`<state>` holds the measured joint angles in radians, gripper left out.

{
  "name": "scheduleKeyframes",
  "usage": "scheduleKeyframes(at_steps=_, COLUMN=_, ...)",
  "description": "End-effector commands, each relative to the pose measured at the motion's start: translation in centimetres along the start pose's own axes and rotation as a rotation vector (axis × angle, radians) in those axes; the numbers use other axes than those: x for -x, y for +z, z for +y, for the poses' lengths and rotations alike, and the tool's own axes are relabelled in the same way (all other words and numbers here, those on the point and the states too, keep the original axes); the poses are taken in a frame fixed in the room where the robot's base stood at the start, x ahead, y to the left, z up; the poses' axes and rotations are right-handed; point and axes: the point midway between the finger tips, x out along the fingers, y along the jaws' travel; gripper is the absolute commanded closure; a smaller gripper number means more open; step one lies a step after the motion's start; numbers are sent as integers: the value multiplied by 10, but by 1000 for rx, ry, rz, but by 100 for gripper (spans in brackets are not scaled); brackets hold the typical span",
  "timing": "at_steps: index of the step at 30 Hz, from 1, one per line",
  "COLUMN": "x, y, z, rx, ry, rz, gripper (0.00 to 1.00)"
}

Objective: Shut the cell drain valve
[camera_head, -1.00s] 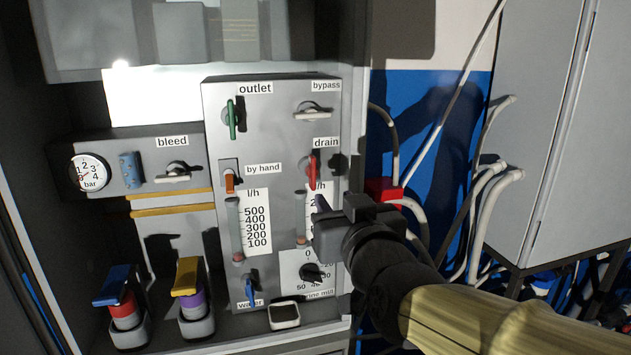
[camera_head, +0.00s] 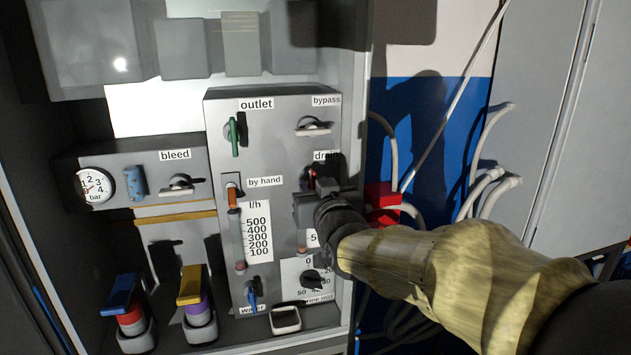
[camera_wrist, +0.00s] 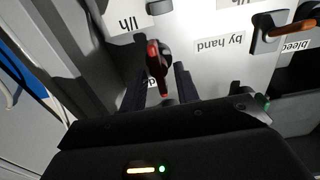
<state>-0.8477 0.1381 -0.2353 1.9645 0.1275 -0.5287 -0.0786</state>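The red drain valve handle (camera_head: 312,177) is on the front of the grey panel under the label "drain". In the head view my gripper (camera_head: 318,200) covers most of it. In the wrist view, which shows the panel upside down, the red handle (camera_wrist: 155,58) is long and narrow and lies roughly lengthwise between my two dark fingers. My gripper (camera_wrist: 160,80) is open, with a finger on either side of the handle and a gap showing. I cannot tell whether either finger touches it.
The orange by-hand lever (camera_head: 233,195) and green outlet lever (camera_head: 234,136) are left of the drain handle. The bypass handle (camera_head: 314,128) is above it. The flow tube and black dial (camera_head: 312,280) are below. Pipes and a red box (camera_head: 382,197) are to the right.

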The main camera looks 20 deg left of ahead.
Motion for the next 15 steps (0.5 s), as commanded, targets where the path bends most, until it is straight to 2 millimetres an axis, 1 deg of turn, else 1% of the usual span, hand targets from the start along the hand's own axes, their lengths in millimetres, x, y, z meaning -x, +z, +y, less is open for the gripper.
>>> scheduleKeyframes(at_steps=8, x=-2, y=0, z=0, rx=0, ry=0, rz=1, gripper=69)
scheduleKeyframes(at_steps=9, x=-2, y=0, z=0, rx=0, ry=0, rz=1, gripper=71)
scheduleKeyframes(at_steps=13, x=-2, y=0, z=0, rx=0, ry=0, rz=1, gripper=97)
scheduleKeyframes(at_steps=14, x=-2, y=0, z=0, rx=0, ry=0, rz=1, gripper=100)
scheduleKeyframes(at_steps=15, x=-2, y=0, z=0, rx=0, ry=0, rz=1, gripper=100)
